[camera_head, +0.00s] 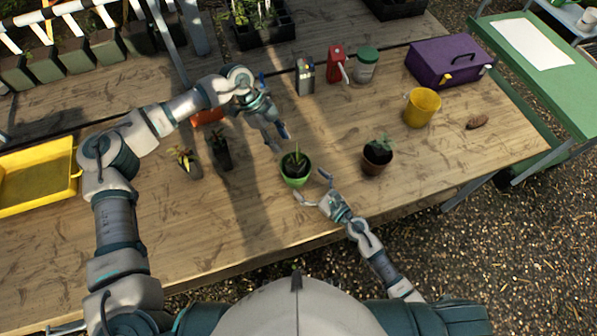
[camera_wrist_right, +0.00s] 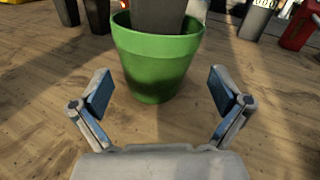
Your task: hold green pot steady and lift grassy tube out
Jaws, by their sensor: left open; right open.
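The green pot (camera_head: 295,179) stands upright on the wooden table, with a tube holding a grassy plant (camera_head: 295,160) in it. In the right wrist view the green pot (camera_wrist_right: 157,60) is straight ahead, and the dark grey tube (camera_wrist_right: 158,14) rises from it; its top is cut off. My right gripper (camera_head: 311,185) is open beside the pot, at its near right side. Its two fingers also show in the right wrist view (camera_wrist_right: 160,95), spread and empty, short of the pot. My left gripper (camera_head: 279,140) is open, behind and left of the pot.
A brown pot with a seedling (camera_head: 377,158) stands to the right. Two dark plant tubes (camera_head: 220,150) stand left. A yellow pot (camera_head: 422,107), purple toolbox (camera_head: 447,62), red bottle (camera_head: 336,62) and green-lidded jar (camera_head: 366,68) stand farther back. Bare table lies in front of the green pot.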

